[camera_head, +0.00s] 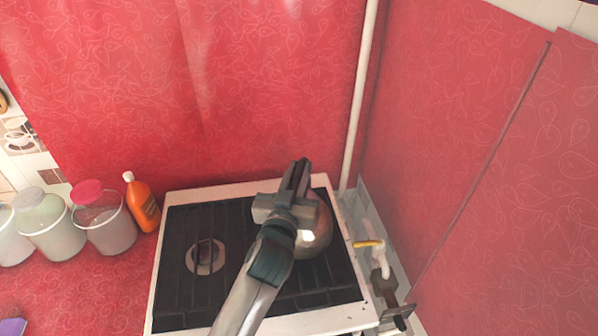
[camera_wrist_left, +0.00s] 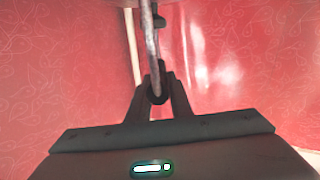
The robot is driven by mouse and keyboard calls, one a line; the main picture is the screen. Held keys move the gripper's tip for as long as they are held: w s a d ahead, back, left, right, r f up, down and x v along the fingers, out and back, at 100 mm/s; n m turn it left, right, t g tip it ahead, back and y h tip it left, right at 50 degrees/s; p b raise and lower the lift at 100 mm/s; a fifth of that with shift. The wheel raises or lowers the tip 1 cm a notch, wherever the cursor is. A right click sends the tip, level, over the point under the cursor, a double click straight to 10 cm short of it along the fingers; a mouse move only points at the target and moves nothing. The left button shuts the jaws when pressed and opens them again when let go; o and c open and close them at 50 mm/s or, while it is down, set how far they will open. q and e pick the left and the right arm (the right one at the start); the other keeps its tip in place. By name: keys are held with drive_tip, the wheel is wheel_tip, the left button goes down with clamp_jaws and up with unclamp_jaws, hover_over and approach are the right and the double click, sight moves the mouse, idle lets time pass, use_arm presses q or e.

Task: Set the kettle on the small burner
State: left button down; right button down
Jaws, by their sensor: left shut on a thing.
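The kettle (camera_head: 320,232) is a round, shiny metal body at the right half of the stove, partly hidden behind my left gripper and wrist. My left gripper (camera_head: 299,172) is over it, shut on its handle. In the left wrist view the two fingers (camera_wrist_left: 158,84) close around the thin handle of the kettle (camera_wrist_left: 151,40). The stove (camera_head: 172,310) has a white frame and a dark grate. One round burner (camera_head: 205,257) shows at its left, bare. Any burner beneath the kettle is hidden, and I cannot tell whether the kettle touches the grate. My right gripper is not in view.
An orange bottle (camera_head: 142,203) and jars, one with a red lid (camera_head: 103,218) and one with a grey lid (camera_head: 45,225), stand left of the stove. A pipe with a yellow-handled valve (camera_head: 368,244) runs along the right side. Red patterned walls close the back and right.

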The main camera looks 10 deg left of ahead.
use_arm(q)
drive_tip(key=shift+f+b, duration=0.3)
drive_tip(key=shift+b, duration=0.05)
idle(0.5)
drive_tip(key=c, duration=1.5)
unclamp_jaws()
drive_tip(key=shift+f, duration=0.25)
drive_tip(key=shift+s, duration=0.55)
drive_tip(key=shift+s+r+b, duration=0.2)
drive_tip(key=shift+s+b, duration=0.4)
drive_tip(key=shift+s, duration=7.6)
